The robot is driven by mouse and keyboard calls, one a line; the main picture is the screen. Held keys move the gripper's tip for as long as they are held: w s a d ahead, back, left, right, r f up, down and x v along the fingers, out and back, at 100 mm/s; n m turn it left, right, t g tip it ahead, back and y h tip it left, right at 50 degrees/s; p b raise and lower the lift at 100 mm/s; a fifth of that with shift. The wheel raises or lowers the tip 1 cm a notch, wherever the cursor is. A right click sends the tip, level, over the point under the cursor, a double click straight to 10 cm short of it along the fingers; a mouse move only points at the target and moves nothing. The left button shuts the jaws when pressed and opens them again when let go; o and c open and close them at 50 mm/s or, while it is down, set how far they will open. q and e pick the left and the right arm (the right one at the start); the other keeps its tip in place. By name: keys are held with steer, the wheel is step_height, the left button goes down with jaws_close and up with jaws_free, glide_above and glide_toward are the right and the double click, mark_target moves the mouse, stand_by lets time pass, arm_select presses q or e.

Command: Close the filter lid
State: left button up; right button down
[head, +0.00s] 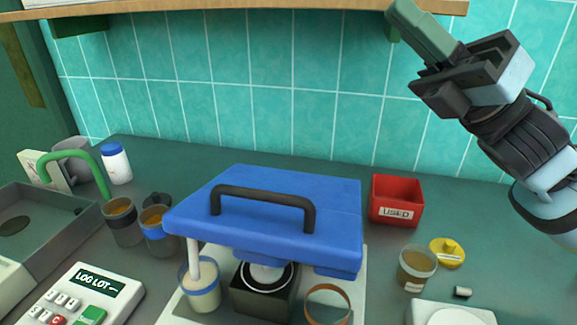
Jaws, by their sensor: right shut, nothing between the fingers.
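The blue lid (265,220) is a broad slab with a black bar handle (263,204), in the middle of the head view. It spans over a black block with a round ring top (264,290), with a visible gap between lid and block. I cannot tell from this view how its hinge sits. My right gripper (408,22) is shut and empty. It is high at the upper right, in front of the tiled wall near the shelf, well apart from the lid and handle. My left gripper is not in view.
A cup with a pale rod (203,294) stands under the lid's left side, and a copper ring (327,305) at its front right. A red bin (396,201), a brown jar (416,268) and a yellow cap (447,251) are at right. A keypad device (80,300) and sink (45,230) are left.

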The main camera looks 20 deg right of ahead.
steer(key=w+d+f+m+t+h+p, duration=0.1)
steer(key=w+f+m+t+h, duration=0.2)
steer(key=m, duration=1)
steer(key=w+d+f+m+h+p, duration=0.15)
steer(key=w+m+h, duration=0.35)
steer(key=m, duration=0.7)
steer(key=s+a+f+m+g+p, duration=0.2)
steer(key=s+a+f+m+g, duration=0.2)
steer(key=m, duration=0.9)
steer(key=s+f+g, duration=0.3)
steer(key=g, duration=0.2)
steer(key=shift+s+f+y, duration=0.2)
steer(key=shift+f+y, duration=0.2)
steer(key=shift+w+a, duration=0.1)
steer(key=shift+a, duration=0.05)
